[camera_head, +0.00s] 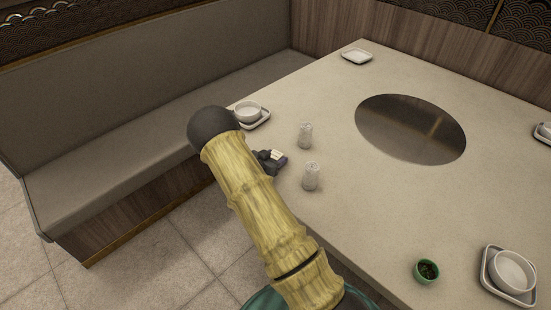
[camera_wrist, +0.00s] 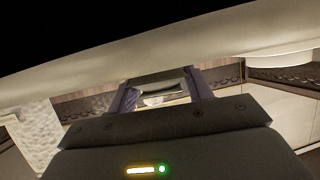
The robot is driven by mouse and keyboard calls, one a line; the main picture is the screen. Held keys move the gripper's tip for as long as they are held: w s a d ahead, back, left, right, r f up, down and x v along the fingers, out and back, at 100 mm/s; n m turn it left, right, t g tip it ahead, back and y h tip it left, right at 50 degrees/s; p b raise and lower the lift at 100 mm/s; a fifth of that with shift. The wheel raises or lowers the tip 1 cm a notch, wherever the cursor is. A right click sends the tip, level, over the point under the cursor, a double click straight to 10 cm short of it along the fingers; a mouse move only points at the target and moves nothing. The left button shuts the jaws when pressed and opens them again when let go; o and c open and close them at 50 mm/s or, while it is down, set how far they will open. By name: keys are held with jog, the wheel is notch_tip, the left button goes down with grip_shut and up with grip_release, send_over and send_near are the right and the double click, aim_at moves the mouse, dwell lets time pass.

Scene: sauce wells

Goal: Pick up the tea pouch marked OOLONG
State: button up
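No tea pouch and no OOLONG marking can be made out in either view. My gripper (camera_head: 277,158) is small and dark in the head view, low over the near left edge of the table, beside the two shakers and partly hidden behind my arm. A small pale patch shows at it, too small to identify. In the wrist view the two fingers of my gripper (camera_wrist: 163,90) stand apart, with a pale bowl (camera_wrist: 153,101) seen beyond the gap. I see nothing held between them.
Two clear shakers (camera_head: 305,135) (camera_head: 311,177) stand right of my gripper. A bowl on a tray (camera_head: 248,113) lies behind it. A green cup (camera_head: 427,271) and another bowl (camera_head: 513,271) are near right. A round metal plate (camera_head: 410,129) is set in the table (camera_head: 380,220). A bench (camera_head: 150,118) runs along the left.

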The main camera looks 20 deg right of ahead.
aim_at(275, 156)
notch_tip(275, 156, up, 10)
dwell(0.7)
dwell(0.4)
